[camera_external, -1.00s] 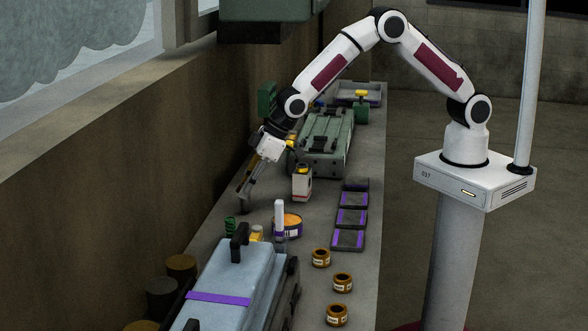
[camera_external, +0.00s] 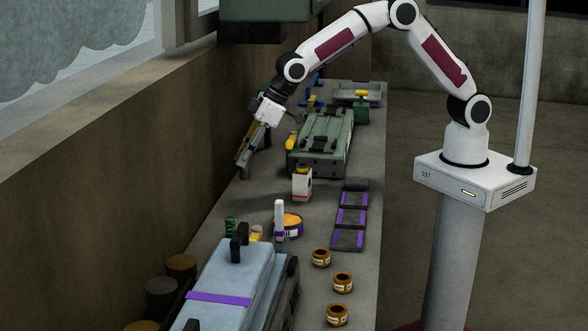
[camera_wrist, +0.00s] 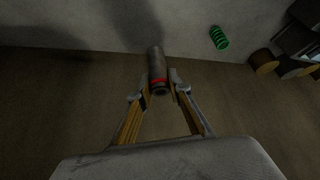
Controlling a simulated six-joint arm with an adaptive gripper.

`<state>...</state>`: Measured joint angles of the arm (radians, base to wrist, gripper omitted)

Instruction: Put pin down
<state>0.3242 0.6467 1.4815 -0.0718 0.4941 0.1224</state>
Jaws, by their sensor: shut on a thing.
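The pin (camera_wrist: 155,64) is a dark grey cylinder with a red band near its close end. In the wrist view it sits between the two fingertips of my gripper (camera_wrist: 160,86), which is shut on it. In the external view my gripper (camera_external: 245,162) points down near the wall at the left side of the bench, to the left of the green engine block. The pin is small and dark there, and I cannot tell whether it touches the bench.
The green block (camera_external: 325,140) and a white-and-red part (camera_external: 302,185) stand right of my gripper. Nearer are a blue-grey engine (camera_external: 235,275), purple-edged dark trays (camera_external: 350,218) and several bronze rings (camera_external: 321,258). Bench between gripper and spring looks clear.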

